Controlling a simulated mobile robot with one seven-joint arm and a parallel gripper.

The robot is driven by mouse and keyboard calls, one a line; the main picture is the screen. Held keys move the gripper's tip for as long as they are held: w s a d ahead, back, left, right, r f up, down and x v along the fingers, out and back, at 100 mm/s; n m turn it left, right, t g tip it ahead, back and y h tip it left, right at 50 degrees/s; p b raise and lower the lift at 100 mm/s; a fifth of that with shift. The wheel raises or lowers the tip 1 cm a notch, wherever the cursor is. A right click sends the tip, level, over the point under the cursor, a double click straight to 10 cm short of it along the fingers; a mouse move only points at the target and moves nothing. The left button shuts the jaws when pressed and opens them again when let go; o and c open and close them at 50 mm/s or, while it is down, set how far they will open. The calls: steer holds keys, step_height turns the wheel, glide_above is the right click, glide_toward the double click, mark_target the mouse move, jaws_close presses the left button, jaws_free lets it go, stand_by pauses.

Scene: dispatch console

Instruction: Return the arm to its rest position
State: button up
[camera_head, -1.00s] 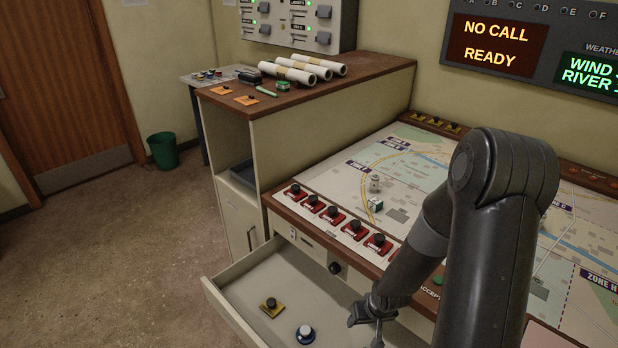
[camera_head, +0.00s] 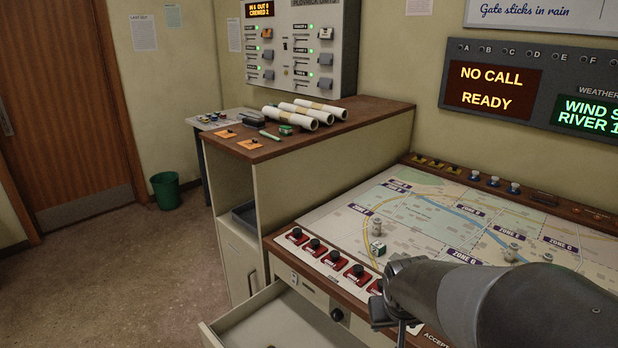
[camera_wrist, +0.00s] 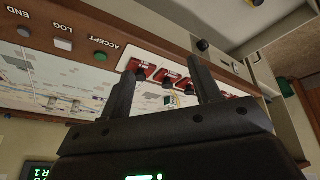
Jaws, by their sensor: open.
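My gripper shows in the wrist view (camera_wrist: 162,66) with its two dark fingers apart and nothing between them. In the head view, my gripper (camera_head: 392,322) is partly hidden by my grey forearm and hangs near the console's front edge, close to the red-based black knobs (camera_head: 335,257). The forearm reaches in from the lower right across the map console (camera_head: 330,222). The open drawer (camera_head: 255,318) is at the bottom of the head view, left of the gripper.
A side cabinet (camera_head: 300,160) with paper rolls (camera_head: 305,114) on top stands left of the console. A small white-and-green block (camera_head: 377,249) and grey pieces stand on the map. A green bin (camera_head: 166,191) stands by the door. Open floor is at the left.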

steer(key=s+a+r+t+y, duration=0.1)
steer(key=s+a+r, duration=0.1)
steer(key=s+r, duration=0.9)
steer(key=shift+s, duration=0.8)
